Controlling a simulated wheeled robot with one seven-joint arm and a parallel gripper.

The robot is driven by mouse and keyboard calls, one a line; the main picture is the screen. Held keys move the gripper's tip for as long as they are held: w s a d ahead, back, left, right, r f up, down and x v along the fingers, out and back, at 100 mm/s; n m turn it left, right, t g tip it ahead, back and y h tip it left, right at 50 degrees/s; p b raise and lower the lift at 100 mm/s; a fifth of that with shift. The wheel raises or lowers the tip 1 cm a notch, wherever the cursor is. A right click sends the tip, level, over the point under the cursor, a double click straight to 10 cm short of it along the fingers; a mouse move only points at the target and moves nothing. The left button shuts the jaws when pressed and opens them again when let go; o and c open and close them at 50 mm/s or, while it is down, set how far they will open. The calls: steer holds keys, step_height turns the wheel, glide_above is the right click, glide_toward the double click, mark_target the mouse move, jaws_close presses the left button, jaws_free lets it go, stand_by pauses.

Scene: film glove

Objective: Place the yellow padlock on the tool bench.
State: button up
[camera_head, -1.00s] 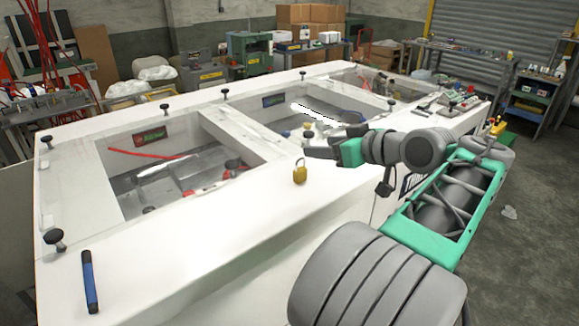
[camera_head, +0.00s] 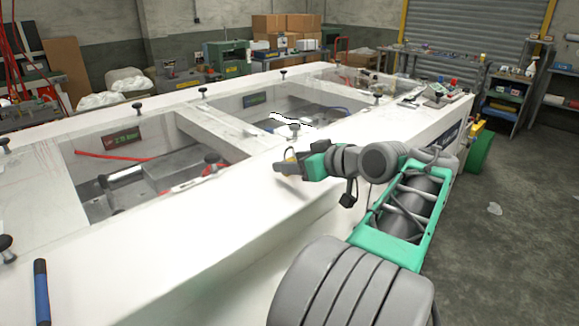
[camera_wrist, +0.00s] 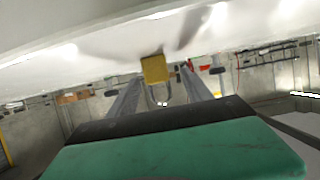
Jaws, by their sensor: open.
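The yellow padlock (camera_head: 290,155) is on the near rim of the large white frame, mostly hidden by my gripper in the head view. In the wrist view, which is upside down, the padlock (camera_wrist: 155,68) shows its yellow body against the white surface and its grey shackle. My gripper (camera_head: 279,168) is at the padlock. In the wrist view my gripper (camera_wrist: 161,78) is open, one finger on each side of the padlock, with visible gaps. A bench with tools and small items (camera_head: 440,60) stands at the back right; I cannot tell if it is the tool bench.
The white frame (camera_head: 200,235) has sunken bays with a red strap and metal parts. Black knobs (camera_head: 137,107) stand along its rim. A blue marker (camera_head: 41,292) lies at the front left. Shelves (camera_head: 505,105) stand at the right. Grey floor (camera_head: 520,240) is open at the right.

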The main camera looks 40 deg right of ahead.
steer(key=p+x, duration=0.1)
steer(key=x, duration=0.3)
steer(key=shift+w+d+f, duration=0.1)
steer(key=shift+w+d, duration=0.05)
steer(key=shift+w, duration=0.2)
jaws_close()
